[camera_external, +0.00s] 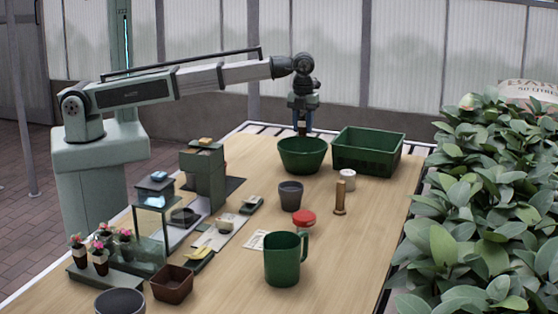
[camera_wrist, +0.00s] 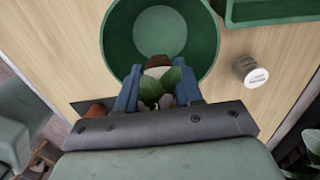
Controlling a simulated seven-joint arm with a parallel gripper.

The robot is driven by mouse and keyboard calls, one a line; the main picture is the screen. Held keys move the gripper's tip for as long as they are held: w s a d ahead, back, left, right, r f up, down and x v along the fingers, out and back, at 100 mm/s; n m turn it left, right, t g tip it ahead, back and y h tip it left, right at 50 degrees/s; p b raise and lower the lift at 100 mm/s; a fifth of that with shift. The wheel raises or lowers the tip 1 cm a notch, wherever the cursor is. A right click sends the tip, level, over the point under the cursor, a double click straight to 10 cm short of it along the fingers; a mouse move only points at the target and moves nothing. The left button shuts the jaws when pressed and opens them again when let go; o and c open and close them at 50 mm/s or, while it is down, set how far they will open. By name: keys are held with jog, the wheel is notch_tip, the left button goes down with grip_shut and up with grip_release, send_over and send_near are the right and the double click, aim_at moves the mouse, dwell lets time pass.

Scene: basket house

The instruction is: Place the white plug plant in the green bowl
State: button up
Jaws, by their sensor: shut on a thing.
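The green bowl (camera_external: 302,158) stands at the far end of the table, left of a green crate. It also shows in the wrist view (camera_wrist: 207,40), with its open inside below my gripper. My gripper (camera_external: 303,121) points down above the bowl. In the wrist view its blue fingers (camera_wrist: 158,90) are shut on a plug plant (camera_wrist: 163,78) with green leaves, a white part and a brown end. In the external view only a small brown part of the plant (camera_external: 302,129) shows below the fingers, near the bowl's rim. The rest is hidden by the gripper.
The green crate (camera_external: 368,168) stands close right of the bowl. Potted flowers (camera_external: 100,259) stand front left.

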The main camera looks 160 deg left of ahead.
jog(key=shift+f, duration=2.3)
jog(key=o, duration=1.1)
jog(key=shift+r, duration=3.55)
